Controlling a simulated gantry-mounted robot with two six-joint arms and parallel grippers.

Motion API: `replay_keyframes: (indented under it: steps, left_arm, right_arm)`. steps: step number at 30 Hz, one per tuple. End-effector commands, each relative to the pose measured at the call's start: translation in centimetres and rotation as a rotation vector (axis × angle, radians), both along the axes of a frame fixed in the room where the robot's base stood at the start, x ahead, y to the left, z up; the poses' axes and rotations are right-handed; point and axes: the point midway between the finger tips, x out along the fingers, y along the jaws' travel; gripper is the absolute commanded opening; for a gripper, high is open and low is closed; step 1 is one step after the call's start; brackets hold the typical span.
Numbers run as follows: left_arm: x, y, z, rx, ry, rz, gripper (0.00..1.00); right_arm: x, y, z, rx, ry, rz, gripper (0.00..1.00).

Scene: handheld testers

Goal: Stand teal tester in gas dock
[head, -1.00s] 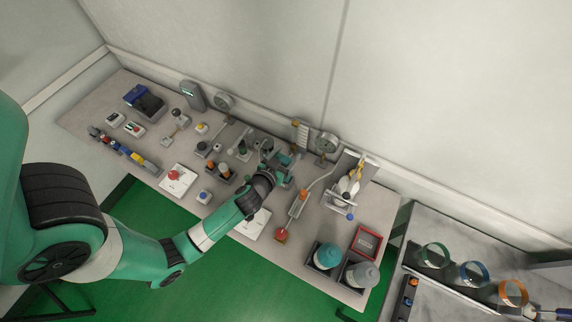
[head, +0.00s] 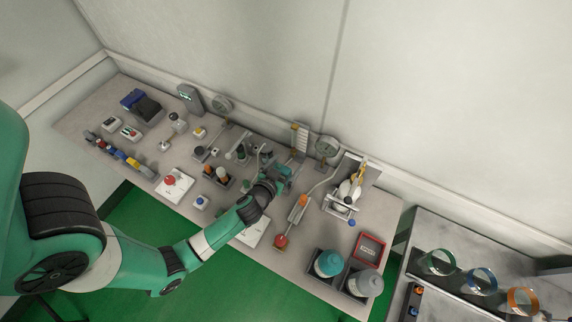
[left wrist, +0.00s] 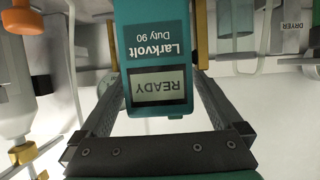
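The teal tester (left wrist: 157,55) fills the middle of the left wrist view. It carries a "Larkvolt Duty 90" label and a "READY" screen, both upside down in the picture. My left gripper (left wrist: 155,75) has a finger along each side of it and looks closed on it. In the head view my left gripper (head: 272,182) is over the middle of the bench, with the teal tester (head: 284,171) at its tips. The tester's far end is out of the left wrist view. I cannot tell for sure which fixture is the gas dock. My right gripper is not in view.
A round gauge (head: 327,147) stands at the wall behind. Small fixtures crowd the left.

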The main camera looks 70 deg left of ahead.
Motion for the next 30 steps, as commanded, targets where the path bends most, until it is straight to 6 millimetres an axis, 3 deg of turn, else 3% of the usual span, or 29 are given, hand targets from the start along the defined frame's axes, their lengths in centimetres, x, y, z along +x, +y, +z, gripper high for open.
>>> replay_keyframes:
  steps: [8,21,30]
  left_arm:
    - [-0.8,-0.7,0.7,0.001,0.001,-0.003,1.00]
    - [-7.5,-6.6,4.2,0.000,0.002,-0.007,1.00]
    - [-8.5,-7.2,4.9,0.001,-0.001,0.001,1.00]
  right_arm:
    - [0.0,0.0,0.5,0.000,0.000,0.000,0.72]
    - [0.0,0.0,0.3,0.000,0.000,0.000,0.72]
    - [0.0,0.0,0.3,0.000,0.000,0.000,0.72]
